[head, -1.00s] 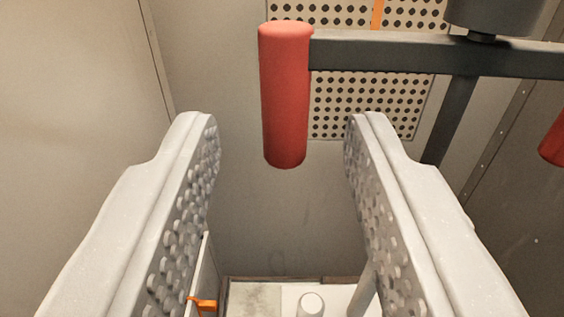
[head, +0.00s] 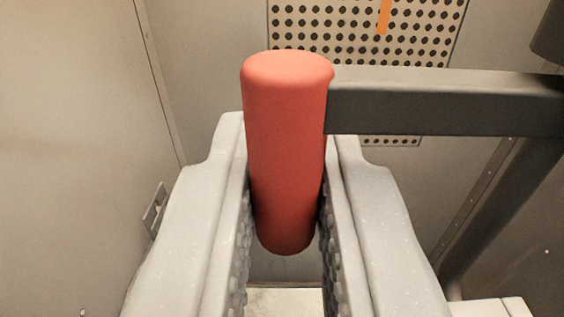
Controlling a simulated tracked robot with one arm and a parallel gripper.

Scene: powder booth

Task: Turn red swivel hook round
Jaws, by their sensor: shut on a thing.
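The red grip of the swivel hook (head: 287,150) stands upright in the middle of the head view, at the left end of a dark horizontal bar (head: 440,104). My gripper (head: 286,185) is shut on the red grip, with one pale finger on each side. The textured inner pads press against its lower part. The top of the grip rises above the fingertips. The bar runs off to the right, and the hook itself is not clearly visible.
A perforated panel (head: 350,38) with an orange strip (head: 384,16) is on the back wall. A plain wall (head: 75,130) stands close on the left. A dark slanted post (head: 500,215) is at the right, and a pale surface lies below.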

